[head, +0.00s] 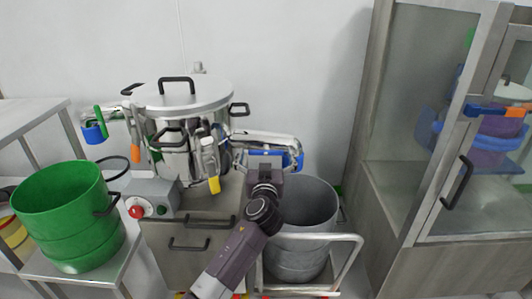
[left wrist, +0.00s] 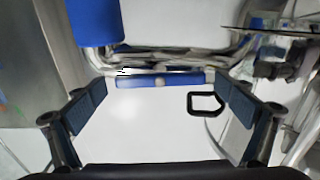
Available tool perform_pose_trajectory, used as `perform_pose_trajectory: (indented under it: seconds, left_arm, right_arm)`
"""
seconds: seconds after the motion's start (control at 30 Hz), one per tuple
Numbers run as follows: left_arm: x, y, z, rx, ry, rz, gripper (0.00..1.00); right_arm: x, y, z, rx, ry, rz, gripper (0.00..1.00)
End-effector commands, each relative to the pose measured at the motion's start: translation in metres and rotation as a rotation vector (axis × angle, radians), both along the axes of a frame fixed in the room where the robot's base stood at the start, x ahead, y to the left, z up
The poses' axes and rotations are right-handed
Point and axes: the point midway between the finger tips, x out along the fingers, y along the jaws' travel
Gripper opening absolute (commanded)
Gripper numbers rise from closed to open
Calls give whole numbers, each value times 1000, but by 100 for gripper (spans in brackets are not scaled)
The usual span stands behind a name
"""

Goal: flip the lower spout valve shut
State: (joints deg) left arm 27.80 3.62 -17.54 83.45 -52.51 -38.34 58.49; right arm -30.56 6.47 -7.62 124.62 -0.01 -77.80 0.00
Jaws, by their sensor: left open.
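A metal vessel with a round lid (head: 182,95) stands at the back left in the head view. A silver spout pipe (head: 262,136) runs right from it. My left gripper (head: 268,154) is at this pipe, open, and hides part of it. In the left wrist view, a blue bar (left wrist: 185,79) with a round pale centre, perhaps the spout valve's handle, lies crosswise in front of the gap between my open fingers (left wrist: 163,92). I cannot tell if they touch it. My right gripper is not in view.
A grey bin (head: 307,208) stands below right of the gripper. A control box (head: 150,203) and green tubs (head: 65,215) are at left. A cabinet (head: 420,170) with a glass door is at right. A blue block (left wrist: 95,22) shows upper left in the wrist view.

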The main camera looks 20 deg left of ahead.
Motion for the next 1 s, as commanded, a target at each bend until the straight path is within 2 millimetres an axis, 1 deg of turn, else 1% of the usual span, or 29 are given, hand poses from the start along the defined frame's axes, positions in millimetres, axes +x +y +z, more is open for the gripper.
perform_pose_trajectory:
  seconds: [0.13,0.43,0.8,0.83,1.0]
  left_arm:
    - [9,3,0,1,0,1,97]
    - [10,3,0,0,0,0,97]
    - [10,3,0,0,0,0,56]
    - [10,3,0,0,0,0,55]
    - [10,3,0,9,4,0,55]
  right_arm:
    - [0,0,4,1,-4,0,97]
    - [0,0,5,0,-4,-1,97]
    - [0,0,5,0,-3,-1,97]
    - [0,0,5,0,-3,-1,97]
    - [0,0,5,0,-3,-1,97]
